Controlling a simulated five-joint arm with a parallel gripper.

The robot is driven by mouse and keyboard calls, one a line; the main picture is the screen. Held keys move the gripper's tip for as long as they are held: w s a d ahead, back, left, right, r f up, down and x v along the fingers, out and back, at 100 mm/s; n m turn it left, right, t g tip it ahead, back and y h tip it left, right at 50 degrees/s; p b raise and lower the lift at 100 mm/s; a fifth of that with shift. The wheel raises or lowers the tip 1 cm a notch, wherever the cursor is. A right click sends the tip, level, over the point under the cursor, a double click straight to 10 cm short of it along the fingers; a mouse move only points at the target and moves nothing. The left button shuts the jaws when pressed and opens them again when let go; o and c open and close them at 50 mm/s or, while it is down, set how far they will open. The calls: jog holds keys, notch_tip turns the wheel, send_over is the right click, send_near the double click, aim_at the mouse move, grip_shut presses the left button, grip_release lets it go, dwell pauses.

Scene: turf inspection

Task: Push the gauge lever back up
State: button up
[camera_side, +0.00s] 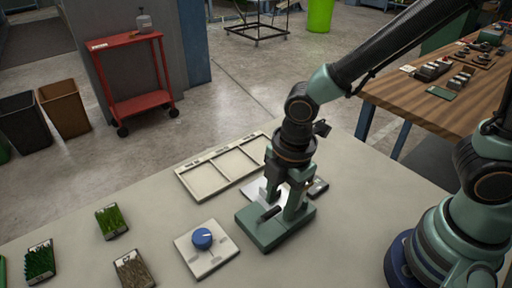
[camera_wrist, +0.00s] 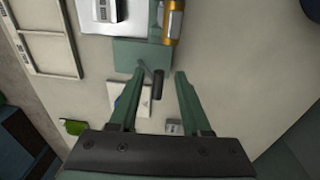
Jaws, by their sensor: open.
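The gauge has a green base (camera_side: 262,236), also in the wrist view (camera_wrist: 128,52), where a gold and grey cylinder (camera_wrist: 173,22) stands at its upper right. Its lever has a dark handle (camera_wrist: 157,86) on a thin rod; in the side view the handle (camera_side: 270,212) appears low, close above the base. My gripper (camera_wrist: 159,74) is open, with one finger on each side of the handle in the wrist view. Gaps show between handle and fingers there; I cannot tell the depth. In the side view my gripper (camera_side: 284,204) points down over the gauge and hides much of it.
A blue knob (camera_side: 202,238) on a pale plate (camera_side: 208,264) lies left of the gauge. A pale compartment tray (camera_side: 190,186) lies behind, empty. Turf samples, one green (camera_side: 111,222) and one brownish (camera_side: 134,270), lie further left. The table front right of the gauge is clear.

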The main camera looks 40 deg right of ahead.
notch_tip(320, 180, up, 9)
jog(key=shift+s+d+r, duration=0.15)
jog(key=shift+s+d, duration=0.1)
jog(key=shift+s, duration=0.1)
jog(key=w+d+r+m+t, duration=0.1)
jog(key=d+r+m+t, duration=0.1)
jog(key=d+m, duration=0.6)
jog(key=w+d+r+m+t, duration=0.1)
jog(key=d+r+m, duration=0.3)
jog(key=d+m, duration=0.5)
jog(key=shift+w+m+t+h, duration=0.3)
jog(key=shift+m+t, duration=0.2)
jog(key=shift+t, duration=0.4)
